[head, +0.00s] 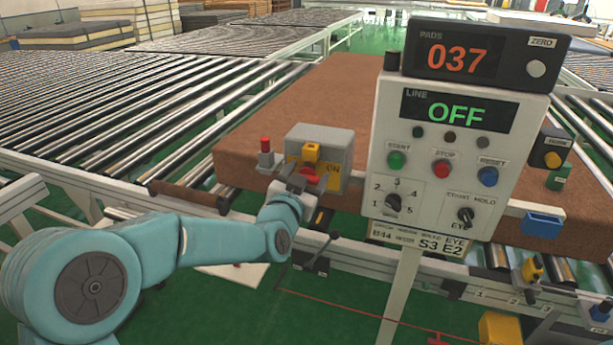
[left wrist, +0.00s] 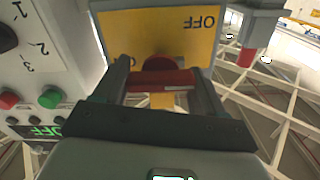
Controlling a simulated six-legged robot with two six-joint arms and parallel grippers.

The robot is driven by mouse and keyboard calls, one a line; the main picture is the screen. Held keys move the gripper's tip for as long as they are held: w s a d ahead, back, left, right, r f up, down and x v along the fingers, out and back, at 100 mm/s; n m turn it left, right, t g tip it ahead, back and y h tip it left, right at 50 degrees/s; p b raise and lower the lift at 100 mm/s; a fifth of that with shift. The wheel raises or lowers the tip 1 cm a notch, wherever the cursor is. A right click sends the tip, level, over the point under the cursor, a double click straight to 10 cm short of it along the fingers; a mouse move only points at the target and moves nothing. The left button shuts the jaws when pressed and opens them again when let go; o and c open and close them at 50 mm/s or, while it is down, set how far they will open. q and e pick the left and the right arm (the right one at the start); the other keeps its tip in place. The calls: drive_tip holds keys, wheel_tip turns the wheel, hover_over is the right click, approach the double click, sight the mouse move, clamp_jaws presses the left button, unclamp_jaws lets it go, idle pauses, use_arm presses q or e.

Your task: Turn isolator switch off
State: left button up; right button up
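The isolator switch (head: 340,157) is a grey box with a yellow plate and a red handle (head: 309,175). It sits on the rail left of the control panel, and "ON" shows beside the handle. My left gripper (head: 303,184) is at the front of the switch. In the left wrist view the yellow plate (left wrist: 190,45) reads "OFF" upside down at its right. The red handle (left wrist: 160,81) lies crosswise between my left gripper's fingers (left wrist: 162,85), its ends close to both. I cannot tell whether they press on it. My right gripper is out of view.
The control panel (head: 447,140) stands close on the right, with a display reading "OFF", buttons and knobs. A red-topped post (head: 266,152) is just left of the switch. A brown mattress (head: 300,105) lies behind on the rollers. Green floor (head: 225,300) is open below.

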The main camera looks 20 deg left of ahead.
use_arm(q)
drive_tip(key=shift+f+n+b, duration=0.3)
drive_tip(key=shift+n+b, duration=0.7)
drive_tip(key=shift+b, duration=0.85)
drive_tip(key=shift+r+n+b, duration=0.25)
drive_tip(key=shift+n+b, duration=0.1)
drive_tip(key=shift+n, duration=0.15)
drive_tip(key=shift+c, duration=0.3)
drive_tip(key=shift+a+r, duration=0.1)
drive_tip(key=shift+r, duration=0.05)
drive_tip(key=o, duration=1.1)
drive_tip(key=shift+r, duration=0.1)
drive_tip(key=shift+c, duration=0.2)
drive_tip(key=shift+s, duration=0.1)
drive_tip(key=shift+s, duration=0.2)
drive_tip(key=s+b, duration=0.2)
drive_tip(key=s, duration=1.4)
drive_tip(key=shift+a, duration=0.2)
